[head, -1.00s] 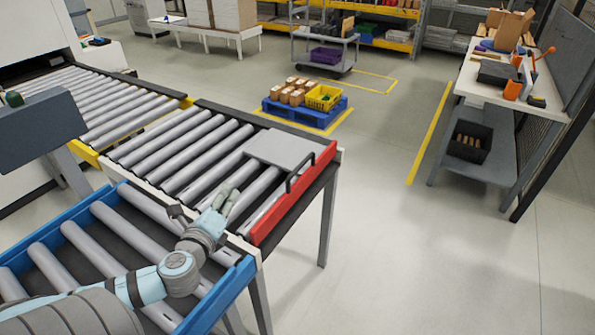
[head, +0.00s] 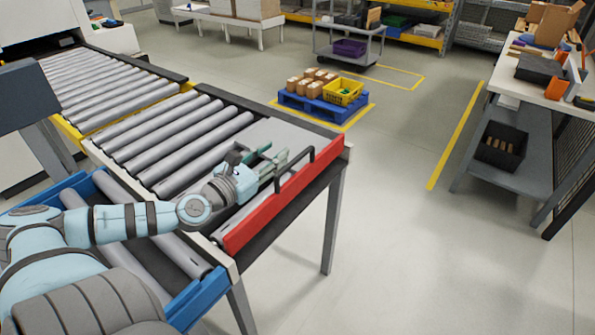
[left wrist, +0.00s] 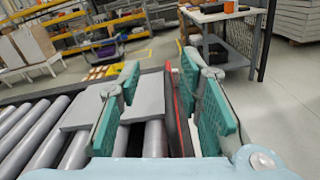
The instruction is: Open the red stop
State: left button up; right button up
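The red stop (head: 290,196) is a long red board standing along the right end of the roller conveyor, with a black handle (head: 298,159) on it. My left gripper (head: 281,160) is just left of the handle, over the conveyor end, its fingers apart. In the left wrist view my gripper (left wrist: 163,85) is open, and the red stop (left wrist: 173,95) runs between the fingers, nearer the right one. I cannot tell whether a finger touches the handle. My right gripper is not in view.
A flat grey panel (head: 285,133) lies on the rollers against the stop. A blue-sided roller section (head: 195,300) is in front. A blue pallet (head: 312,106) with boxes and a yellow crate stands behind. A workbench (head: 530,90) is at the right. The floor between is clear.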

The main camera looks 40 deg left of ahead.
pick_arm(q)
jog(key=f, duration=0.1)
jog(key=b, duration=0.5)
send_near(290, 163)
jog(key=w, duration=0.1)
jog(key=w+f, duration=0.1)
jog(key=w, duration=0.1)
jog(key=shift+a+f, duration=0.15)
jog(key=shift+a, duration=0.15)
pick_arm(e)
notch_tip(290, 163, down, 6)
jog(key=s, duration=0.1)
pick_arm(q)
jog(key=w+p, duration=0.1)
jog(key=w, duration=0.1)
jog(key=w+p, duration=0.3)
jog(key=w, duration=0.1)
jog(key=shift+w+r, duration=0.25)
jog(key=shift+r, duration=0.15)
jog(key=shift+w+d+f+p, duration=0.1)
jog(key=shift+w+d+p, duration=0.1)
jog(key=shift+w+p, duration=0.25)
jog(key=shift+s, duration=0.1)
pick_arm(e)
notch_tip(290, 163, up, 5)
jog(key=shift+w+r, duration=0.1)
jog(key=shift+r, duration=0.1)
pick_arm(q)
jog(key=shift+f, duration=0.1)
jog(key=shift+c, duration=0.3)
